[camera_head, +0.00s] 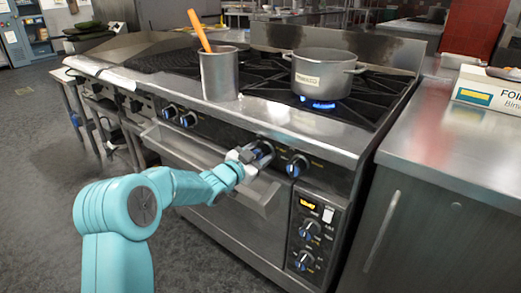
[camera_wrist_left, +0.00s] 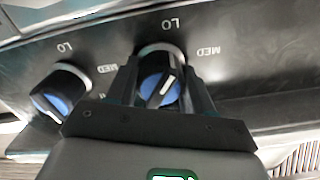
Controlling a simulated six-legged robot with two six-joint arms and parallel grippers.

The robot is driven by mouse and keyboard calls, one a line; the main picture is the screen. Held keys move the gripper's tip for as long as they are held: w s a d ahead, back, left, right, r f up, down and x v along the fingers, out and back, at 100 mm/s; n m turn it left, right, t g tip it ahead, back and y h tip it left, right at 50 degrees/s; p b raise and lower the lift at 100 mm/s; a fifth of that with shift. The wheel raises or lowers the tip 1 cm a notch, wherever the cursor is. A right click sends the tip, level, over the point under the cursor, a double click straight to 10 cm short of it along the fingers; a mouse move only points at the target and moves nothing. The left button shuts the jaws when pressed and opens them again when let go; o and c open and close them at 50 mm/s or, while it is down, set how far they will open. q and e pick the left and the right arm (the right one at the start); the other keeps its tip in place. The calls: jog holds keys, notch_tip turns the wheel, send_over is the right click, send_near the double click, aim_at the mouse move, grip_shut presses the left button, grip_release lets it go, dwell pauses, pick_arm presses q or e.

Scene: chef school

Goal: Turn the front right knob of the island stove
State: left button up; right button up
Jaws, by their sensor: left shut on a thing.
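The island stove (camera_head: 300,128) has a row of blue-faced knobs along its front panel. My left gripper (camera_head: 252,157) is at the second knob from the right (camera_head: 264,148). In the left wrist view, which is upside down, its fingers stand on both sides of this knob (camera_wrist_left: 160,82), shut on it. The knob's white pointer line is tilted, near the LO and MED marks. The rightmost knob (camera_head: 297,165) is free and also shows at the left of the wrist view (camera_wrist_left: 60,92). My right gripper is not in view.
A pot (camera_head: 322,72) sits over a blue flame on the right side of the stove. A tall metal container (camera_head: 219,73) with an orange-handled utensil stands on the front ledge. The oven handle (camera_head: 215,165) runs below the knobs. A steel counter (camera_head: 450,140) adjoins at right.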

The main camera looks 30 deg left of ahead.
pick_arm(q)
jog(key=shift+d+r+n+p, duration=0.15)
jog(key=shift+n+p, duration=0.4)
jog(key=shift+n, duration=0.85)
jog(key=shift+r, duration=0.15)
jog(key=o, duration=1)
jog(key=s+a+p, duration=0.1)
jog(key=s, duration=1.5)
jog(key=shift+s+a, duration=0.15)
jog(key=shift+a, duration=0.15)
